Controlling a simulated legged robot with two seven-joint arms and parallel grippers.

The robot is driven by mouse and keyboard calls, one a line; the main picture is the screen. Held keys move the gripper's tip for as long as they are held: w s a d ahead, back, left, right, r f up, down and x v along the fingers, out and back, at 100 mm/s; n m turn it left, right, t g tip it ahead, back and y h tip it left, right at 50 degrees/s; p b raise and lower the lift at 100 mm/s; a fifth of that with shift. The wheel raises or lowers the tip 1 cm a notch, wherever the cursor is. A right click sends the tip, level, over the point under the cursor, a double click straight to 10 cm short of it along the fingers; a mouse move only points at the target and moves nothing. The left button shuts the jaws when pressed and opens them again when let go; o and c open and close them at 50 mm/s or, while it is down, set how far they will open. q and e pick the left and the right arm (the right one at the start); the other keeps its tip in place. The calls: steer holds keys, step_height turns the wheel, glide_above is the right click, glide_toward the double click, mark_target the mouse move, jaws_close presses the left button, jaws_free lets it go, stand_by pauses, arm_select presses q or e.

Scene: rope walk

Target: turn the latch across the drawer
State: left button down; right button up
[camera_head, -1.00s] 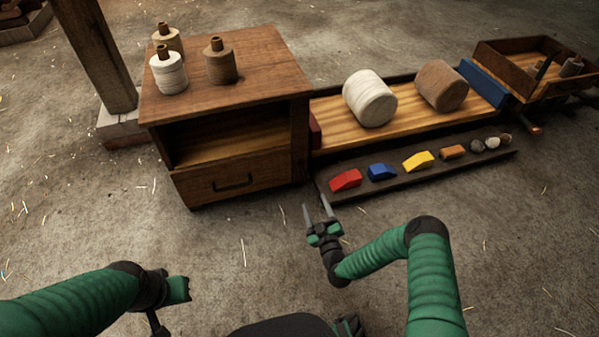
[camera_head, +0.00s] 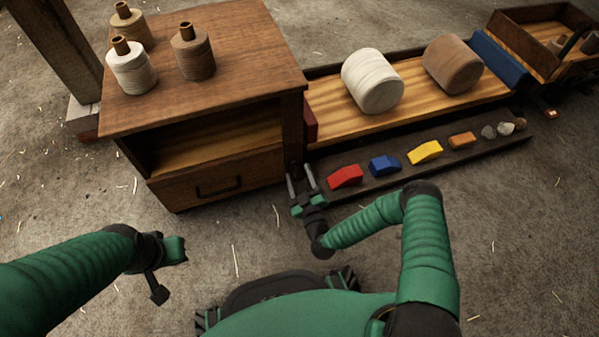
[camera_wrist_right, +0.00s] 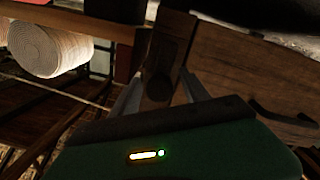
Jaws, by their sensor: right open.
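The drawer (camera_head: 225,186) is shut at the bottom of the wooden cabinet, with a dark handle (camera_head: 218,188). In the right wrist view, what looks like the latch, a brown wooden piece with a round pivot (camera_wrist_right: 159,86), lies on the cabinet's corner post beside the drawer front (camera_wrist_right: 235,75). My right gripper (camera_head: 299,171) is open at the post's foot, its fingers on either side of this piece; contact is not clear. In the head view the latch is too small and dark to make out. My left gripper (camera_head: 172,252) hangs away from the cabinet; its jaws are unclear.
Spools (camera_head: 132,68) stand on the cabinet top. To the right, a wooden bed holds a white roll (camera_head: 372,82) and a brown roll (camera_head: 453,64). A dark tray (camera_head: 400,172) with coloured blocks runs close beside my right gripper. Floor before the drawer is clear.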

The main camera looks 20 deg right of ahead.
jaws_close()
